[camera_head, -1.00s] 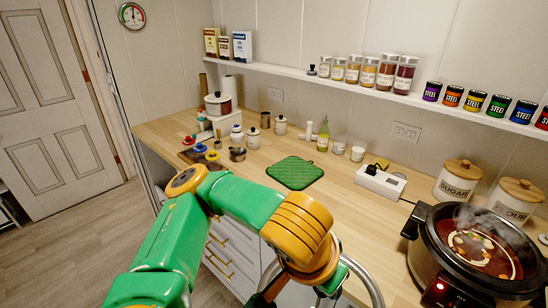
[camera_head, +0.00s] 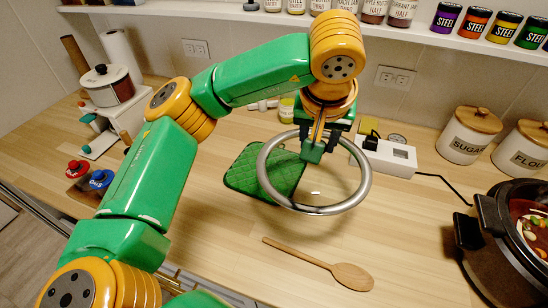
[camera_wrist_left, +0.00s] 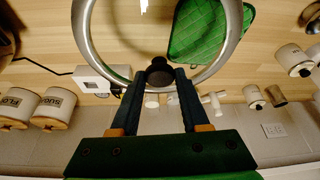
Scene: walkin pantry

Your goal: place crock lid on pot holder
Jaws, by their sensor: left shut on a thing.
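The crock lid (camera_head: 318,209), clear glass with a steel rim, hangs above the counter. My left gripper (camera_head: 313,148) is shut on the lid's dark knob, which shows between the fingers in the left wrist view (camera_wrist_left: 160,72). The green quilted pot holder (camera_head: 240,172) lies flat on the counter, behind and to the left of the lid. The lid's left part overlaps it in the head view, and part of it shows through the glass. In the wrist view the pot holder (camera_wrist_left: 200,28) appears at the lid's right side. My right gripper is not in view.
A wooden spoon (camera_head: 330,268) lies in front of the lid. A white power strip (camera_head: 388,158) sits behind it to the right. The open slow cooker (camera_head: 488,245) stands far right, near the sugar canister (camera_head: 468,135). Counter around the spoon is clear.

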